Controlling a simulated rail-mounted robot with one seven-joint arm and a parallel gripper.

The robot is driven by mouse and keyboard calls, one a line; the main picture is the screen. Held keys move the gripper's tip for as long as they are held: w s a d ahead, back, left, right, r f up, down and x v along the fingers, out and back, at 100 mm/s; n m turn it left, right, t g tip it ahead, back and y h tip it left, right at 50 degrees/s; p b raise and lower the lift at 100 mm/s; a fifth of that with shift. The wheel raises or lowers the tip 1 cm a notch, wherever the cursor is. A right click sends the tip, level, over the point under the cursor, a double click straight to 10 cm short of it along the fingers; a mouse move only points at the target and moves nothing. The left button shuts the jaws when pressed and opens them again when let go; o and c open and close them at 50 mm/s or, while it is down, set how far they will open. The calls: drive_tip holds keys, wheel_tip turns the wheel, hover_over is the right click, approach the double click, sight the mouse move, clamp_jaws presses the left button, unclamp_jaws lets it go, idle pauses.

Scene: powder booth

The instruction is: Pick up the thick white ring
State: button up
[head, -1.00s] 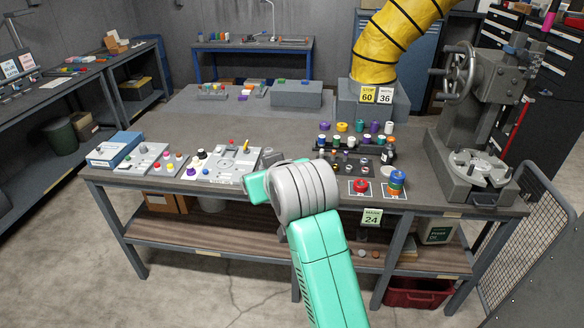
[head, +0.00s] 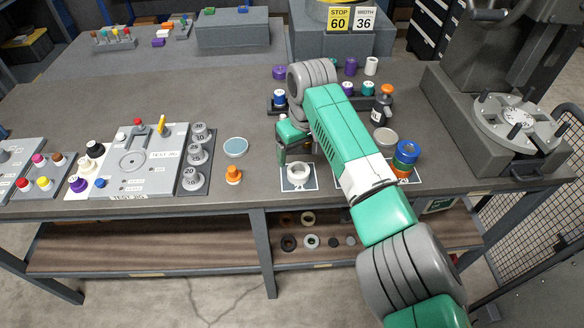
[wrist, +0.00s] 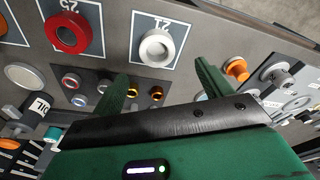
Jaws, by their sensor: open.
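The thick white ring (wrist: 145,50) lies flat on a white-bordered card marked 21 in the wrist view. It also shows in the head view (head: 299,181), on its card near the front edge of the bench. My gripper (wrist: 161,68) is open and empty. Its two green fingers stand apart, with the ring appearing just beyond and between their tips. In the head view my gripper (head: 284,154) is above the bench, just behind and left of the ring, apart from it. My arm hides part of the bench to the right.
A red ring (wrist: 79,43) lies on the adjacent card marked 25. An orange knob (head: 233,175) and a blue-topped disc (head: 236,147) stand left of the white ring. A stack of coloured rings (head: 405,156) stands to the right. Small rings lie behind.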

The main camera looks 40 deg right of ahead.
sight(298, 174)
drive_tip(key=f+b, duration=0.1)
drive_tip(key=f, duration=0.1)
drive_tip(key=f+b, duration=0.1)
drive_tip(key=f, duration=0.2)
drive_tip(key=f+b, duration=0.1)
drive_tip(key=f, duration=0.1)
drive_tip(key=shift+w+d+f, duration=0.2)
drive_tip(key=shift+w+d, duration=0.05)
drive_tip(key=shift+w, duration=0.05)
drive_tip(key=shift+r, duration=0.15)
drive_tip(key=c, duration=1.2)
